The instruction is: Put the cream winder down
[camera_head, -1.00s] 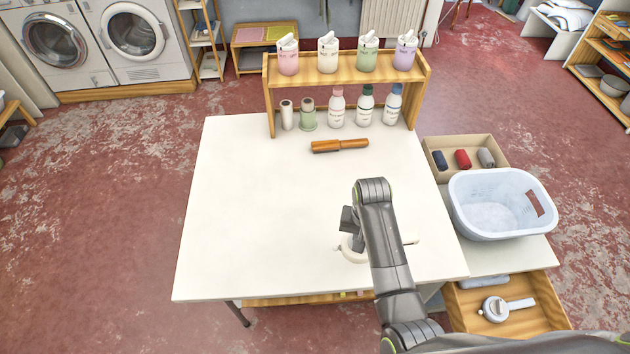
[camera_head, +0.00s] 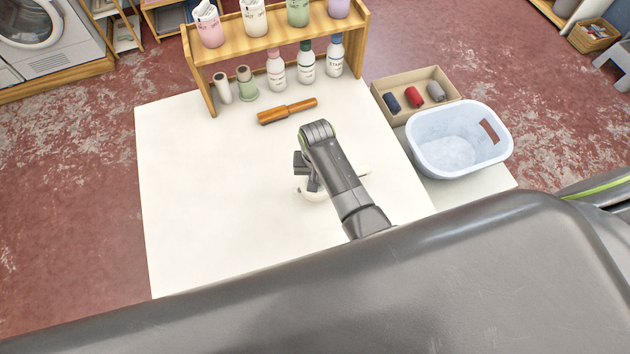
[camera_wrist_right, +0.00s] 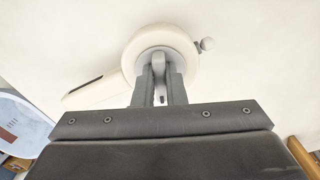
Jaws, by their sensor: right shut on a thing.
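The cream winder (camera_head: 316,195) is at my right gripper (camera_head: 310,181), over the right part of the white table, partly hidden by my arm. In the right wrist view the winder (camera_wrist_right: 186,36) shows a round cream body, a small grey knob to the right and a long arm with a dark slot to the left. My right gripper (camera_wrist_right: 160,80) is shut on the winder's grey middle piece. I cannot tell whether the winder touches the table. My left gripper is not in view.
The white table (camera_head: 200,200) is clear to the left. A wooden roller (camera_head: 287,110) lies behind the gripper, before a wooden shelf (camera_head: 275,41) with bottles. A cardboard box (camera_head: 450,82) and a pale blue basket (camera_head: 455,150) stand right. My own dark body covers the front.

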